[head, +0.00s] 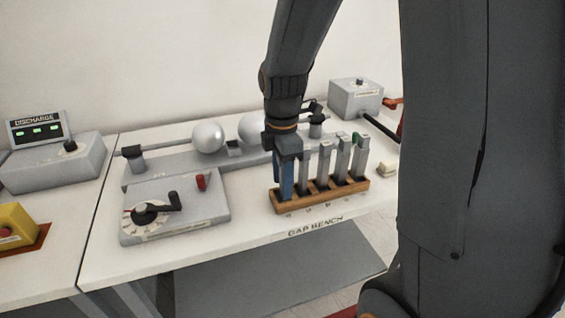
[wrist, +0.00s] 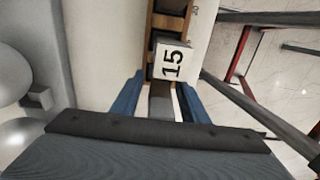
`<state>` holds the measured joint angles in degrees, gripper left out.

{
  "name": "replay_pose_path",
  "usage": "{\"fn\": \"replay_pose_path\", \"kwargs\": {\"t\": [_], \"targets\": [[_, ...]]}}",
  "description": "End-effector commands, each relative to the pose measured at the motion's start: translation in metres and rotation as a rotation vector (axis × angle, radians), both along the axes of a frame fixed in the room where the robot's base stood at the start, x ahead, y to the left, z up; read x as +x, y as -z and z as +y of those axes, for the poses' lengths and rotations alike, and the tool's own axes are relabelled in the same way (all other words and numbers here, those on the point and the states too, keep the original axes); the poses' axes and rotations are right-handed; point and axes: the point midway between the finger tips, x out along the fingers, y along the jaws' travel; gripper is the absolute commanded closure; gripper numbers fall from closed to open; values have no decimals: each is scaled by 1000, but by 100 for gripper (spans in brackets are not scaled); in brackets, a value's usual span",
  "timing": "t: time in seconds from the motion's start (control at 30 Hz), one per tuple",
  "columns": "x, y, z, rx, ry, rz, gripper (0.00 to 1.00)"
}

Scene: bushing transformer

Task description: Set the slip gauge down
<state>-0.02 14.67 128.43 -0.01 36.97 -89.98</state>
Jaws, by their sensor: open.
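My gripper (head: 285,190) points down at the left end of a wooden rack (head: 318,199) on the bench. In the wrist view its two blue fingers (wrist: 159,105) stand apart, on either side of a grey piece (wrist: 160,104). I take this piece for the slip gauge, low at the rack; whether the fingers touch it I cannot tell. A pale cap marked 15 (wrist: 172,62) lies just above the fingers in the picture. Several grey gauges (head: 325,165) stand upright in the rack to the right of my gripper. The left slot is mostly hidden by the fingers.
A dial box (head: 175,208) with a red switch sits left of the rack. Two metal spheres (head: 208,137) stand behind on a rail. A small pale block (head: 387,169) lies right of the rack. The front bench edge is close to the rack.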

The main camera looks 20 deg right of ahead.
Motion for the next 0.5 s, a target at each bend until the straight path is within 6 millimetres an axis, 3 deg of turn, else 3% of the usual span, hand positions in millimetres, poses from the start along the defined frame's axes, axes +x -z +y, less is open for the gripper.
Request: {"fn": "replay_pose_path", "kwargs": {"t": [0.5], "targets": [[2, -93, 0, 0, 0, -6, 60]]}}
